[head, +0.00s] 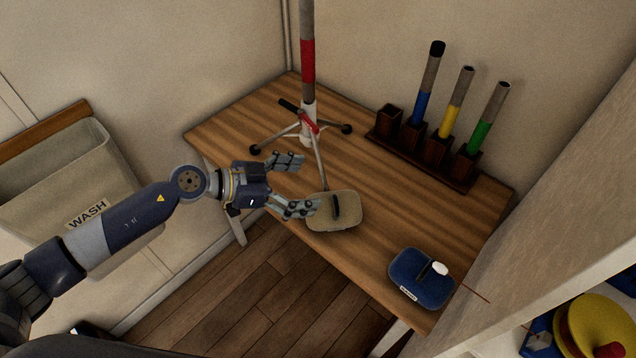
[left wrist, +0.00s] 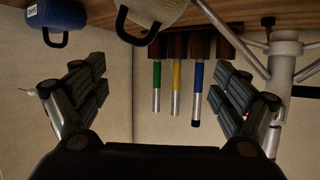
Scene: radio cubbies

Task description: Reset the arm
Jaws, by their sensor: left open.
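My left gripper (head: 306,182) reaches in from the left over the wooden table (head: 240,122). Its fingers are spread apart with nothing between them; in the left wrist view the open fingers (left wrist: 160,75) stand at both sides. A tripod stand with a red, white and grey pole (head: 307,65) stands just beyond the gripper. My right gripper is not in view.
A dark rack (head: 433,152) with blue, yellow and green tubes stands along the wall. A WASH bin (head: 55,170) hangs at left. A shelf (head: 560,190) borders the right.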

